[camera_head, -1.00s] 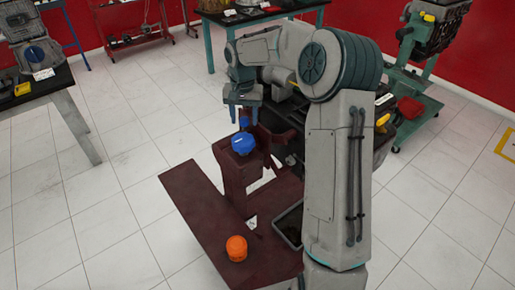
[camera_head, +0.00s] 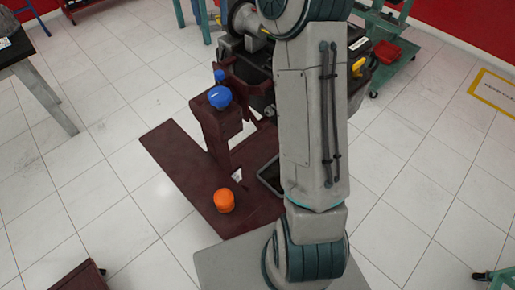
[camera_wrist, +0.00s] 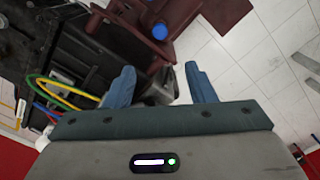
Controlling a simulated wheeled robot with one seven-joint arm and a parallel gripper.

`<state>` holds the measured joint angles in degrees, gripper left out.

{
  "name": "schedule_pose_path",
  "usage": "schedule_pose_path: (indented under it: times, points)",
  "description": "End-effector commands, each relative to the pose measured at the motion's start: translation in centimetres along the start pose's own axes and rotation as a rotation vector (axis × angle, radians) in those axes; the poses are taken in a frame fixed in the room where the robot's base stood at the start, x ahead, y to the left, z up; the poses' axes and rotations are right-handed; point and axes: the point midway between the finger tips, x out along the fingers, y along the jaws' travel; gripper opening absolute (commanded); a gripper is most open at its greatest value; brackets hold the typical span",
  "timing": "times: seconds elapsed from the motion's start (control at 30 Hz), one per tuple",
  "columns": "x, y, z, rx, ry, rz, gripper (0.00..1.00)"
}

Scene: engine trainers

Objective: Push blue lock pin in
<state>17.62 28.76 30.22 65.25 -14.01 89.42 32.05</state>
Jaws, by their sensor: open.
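In the head view a large blue knob (camera_head: 220,97) sits on the upright post of a maroon engine stand (camera_head: 180,165). A smaller blue piece (camera_head: 219,76) stands just behind it. I cannot tell which of the two is the lock pin. The wrist view shows one round blue end (camera_wrist: 160,31) at the top, against the maroon frame. My gripper (camera_wrist: 160,80) is open and empty, its two blue fingers apart, with the blue end beyond the gap between them and not touched. In the head view my gripper is out of sight.
An orange knob (camera_head: 224,200) sits on the stand's base. A dark engine with yellow and blue hoses (camera_wrist: 55,95) is close on the left in the wrist view. A green stand (camera_head: 385,45) is at the back right.

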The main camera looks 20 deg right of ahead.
Motion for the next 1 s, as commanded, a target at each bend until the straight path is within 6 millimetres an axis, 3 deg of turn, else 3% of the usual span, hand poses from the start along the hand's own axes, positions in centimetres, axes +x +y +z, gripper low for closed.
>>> schedule_pose_path:
  times: [0.03,0.47,1.0]
  points:
    - [-0.6,-0.1,0.1,-0.004,0.003,0.0,0.5]
    - [2.2,0.2,5.5,-0.119,0.059,0.05,0.5]
    - [6.9,3.3,13.1,-0.231,0.124,0.075,0.5]
